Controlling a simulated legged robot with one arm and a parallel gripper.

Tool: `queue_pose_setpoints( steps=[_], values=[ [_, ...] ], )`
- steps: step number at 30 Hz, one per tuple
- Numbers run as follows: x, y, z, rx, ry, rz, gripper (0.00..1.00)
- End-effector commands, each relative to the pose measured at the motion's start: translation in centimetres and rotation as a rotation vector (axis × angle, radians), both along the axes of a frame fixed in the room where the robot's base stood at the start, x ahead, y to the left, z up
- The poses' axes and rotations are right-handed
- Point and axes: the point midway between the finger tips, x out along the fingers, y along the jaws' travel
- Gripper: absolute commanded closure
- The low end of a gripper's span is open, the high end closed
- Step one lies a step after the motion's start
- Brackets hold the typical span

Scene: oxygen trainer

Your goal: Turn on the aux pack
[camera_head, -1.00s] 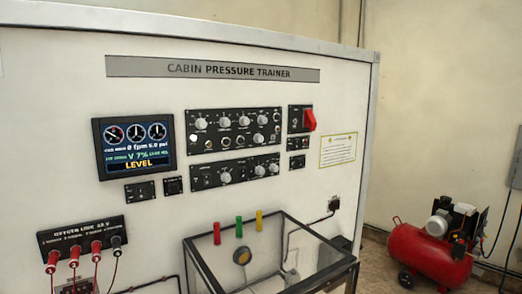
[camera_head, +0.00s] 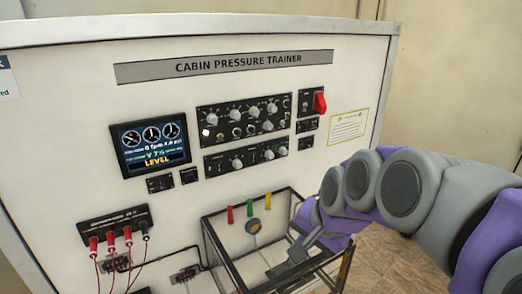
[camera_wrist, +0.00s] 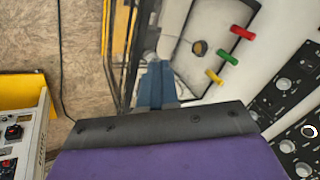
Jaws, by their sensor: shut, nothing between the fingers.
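The Cabin Pressure Trainer panel (camera_head: 72,120) stands upright in the head view. It carries an upper knob panel (camera_head: 243,117), a lower knob panel (camera_head: 246,161) and a large red switch (camera_head: 320,102) at the upper right. Small modules (camera_head: 306,126) sit under the red switch. Labels are too small to read, so I cannot tell which control is the aux pack. My gripper (camera_head: 287,262) is low in front of the clear box, well below the knob panels. Its blue fingers (camera_wrist: 155,86) are shut and empty in the wrist view, with knobs at the right edge.
A black-framed clear box (camera_head: 208,228) juts out below the panels. Red, green and yellow pegs (camera_head: 250,207) stand behind it. Red and black plugs with cables (camera_head: 120,238) are at lower left. A yellow-and-white unit (camera_wrist: 22,120) shows at left in the wrist view.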

Motion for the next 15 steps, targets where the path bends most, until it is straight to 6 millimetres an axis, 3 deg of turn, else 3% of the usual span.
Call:
queue_pose_setpoints(
  steps=[1, 6, 9, 15],
  values=[
    [2.3, 1.0, 1.5, 0.052, -0.034, -0.046, 1.0],
    [8.7, 3.2, 6.3, 0.235, -0.115, -0.21, 1.0],
    [11.6, 3.9, 8.6, 0.328, -0.148, -0.288, 1.0],
    [14.5, 4.0, 11.3, 0.438, -0.177, -0.376, 1.0]
  ],
)
